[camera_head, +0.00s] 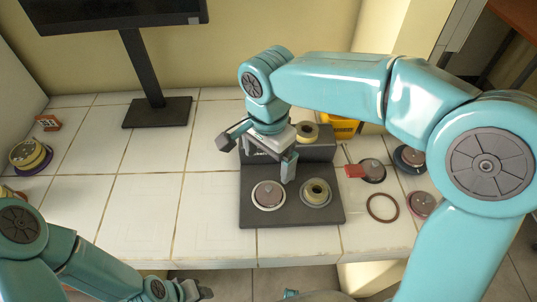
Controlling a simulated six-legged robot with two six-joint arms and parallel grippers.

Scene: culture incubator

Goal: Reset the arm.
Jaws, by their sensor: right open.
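My right arm reaches in from the right over the white tiled bench. Its gripper (258,156) is open, with its fingers apart, above the back part of a dark grey stepped stand (292,216). No object shows between the fingers. Another beige ring piece (307,132) is on the raised back step, partly hidden by my arm. My left arm is low at the left; its gripper (193,291) is at the bottom edge, too small and cut off to judge.
Right of the stand lie a dark round piece with a red tab (370,171), a brown ring (383,207) and other round pieces (409,158). A yellow object (342,127) is behind. A monitor stand (157,111) stands at the back left. The middle-left bench is clear.

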